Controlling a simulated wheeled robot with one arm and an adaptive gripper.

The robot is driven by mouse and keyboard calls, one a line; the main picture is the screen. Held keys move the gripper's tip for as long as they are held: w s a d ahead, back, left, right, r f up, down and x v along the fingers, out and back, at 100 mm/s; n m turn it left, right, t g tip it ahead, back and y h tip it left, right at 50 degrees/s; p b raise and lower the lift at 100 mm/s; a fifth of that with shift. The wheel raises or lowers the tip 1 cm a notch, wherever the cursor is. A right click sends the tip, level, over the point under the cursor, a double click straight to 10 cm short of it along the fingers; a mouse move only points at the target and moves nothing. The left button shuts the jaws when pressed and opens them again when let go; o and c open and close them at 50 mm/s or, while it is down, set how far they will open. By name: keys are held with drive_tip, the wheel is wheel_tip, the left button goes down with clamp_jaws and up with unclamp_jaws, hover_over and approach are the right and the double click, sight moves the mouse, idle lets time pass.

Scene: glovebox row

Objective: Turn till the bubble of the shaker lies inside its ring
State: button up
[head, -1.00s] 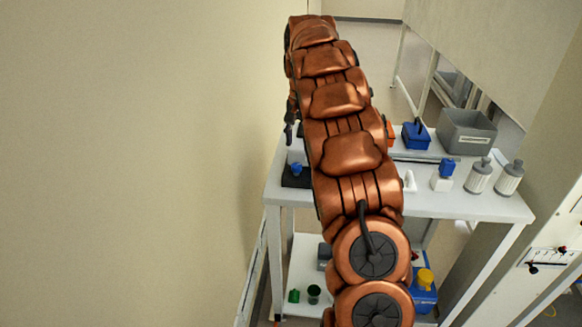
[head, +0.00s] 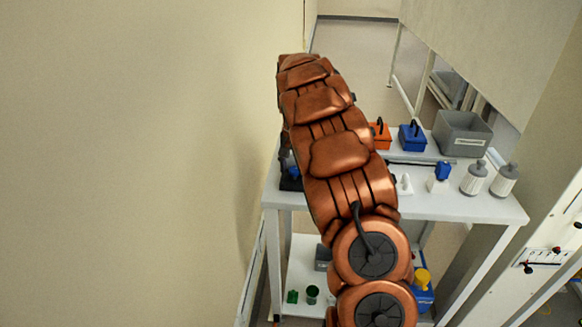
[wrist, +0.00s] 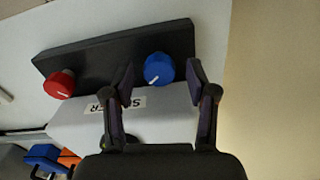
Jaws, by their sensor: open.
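In the wrist view the shaker (wrist: 70,127) is a pale box with a partly covered label and a black strip (wrist: 110,52) along one side. A red knob (wrist: 61,84) and a blue knob (wrist: 158,69) with white marks sit along the strip. My gripper (wrist: 158,74) is open, with the blue knob between its fingertips in the picture; I see no clear contact. A dark round part (wrist: 130,139) with a greenish edge shows between the fingers, mostly hidden; bubble and ring cannot be made out. In the head view my arm hides most of the shaker (head: 290,184).
The white bench (head: 450,206) also holds an orange box (head: 380,137), a blue box (head: 412,138), a grey bin (head: 462,134) and two pale bottles (head: 474,179). A wall (head: 130,160) stands close on the left. A lower shelf (head: 300,270) holds small items.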

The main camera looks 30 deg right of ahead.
clamp_jaws()
drive_tip(key=n+b, duration=0.2)
drive_tip(key=shift+w+a+f+b, duration=0.1)
drive_tip(key=shift+f+b, duration=0.15)
drive_tip(key=shift+b, duration=0.1)
drive_tip(key=shift+r+n+b, duration=0.3)
drive_tip(key=shift+n+b, duration=0.45)
drive_tip(key=shift+n, duration=0.65)
unclamp_jaws()
